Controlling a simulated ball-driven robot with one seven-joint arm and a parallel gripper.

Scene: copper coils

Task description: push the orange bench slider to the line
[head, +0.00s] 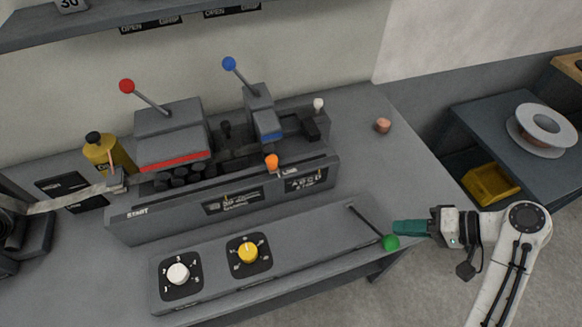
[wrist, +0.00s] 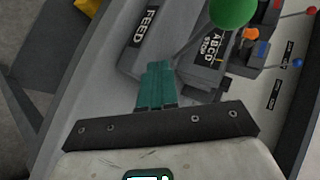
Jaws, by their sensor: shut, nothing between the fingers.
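The orange bench slider (head: 271,161) is a small orange knob on the top front edge of the grey coil bench (head: 215,203). It stands toward the bench's right end, close to a small LINE label (head: 289,171). The START label (head: 137,212) is at the far left end. My gripper (head: 397,227), with teal fingers, is shut and empty, right of the bench and well apart from the slider. Its fingers (wrist: 157,70) point up in the wrist view.
A lever with a green ball (head: 391,242) sticks out at the front right, close to my fingertips. Red (head: 127,86) and blue (head: 229,64) ball levers rise behind the slider. White (head: 178,273) and yellow (head: 248,252) dials sit in front.

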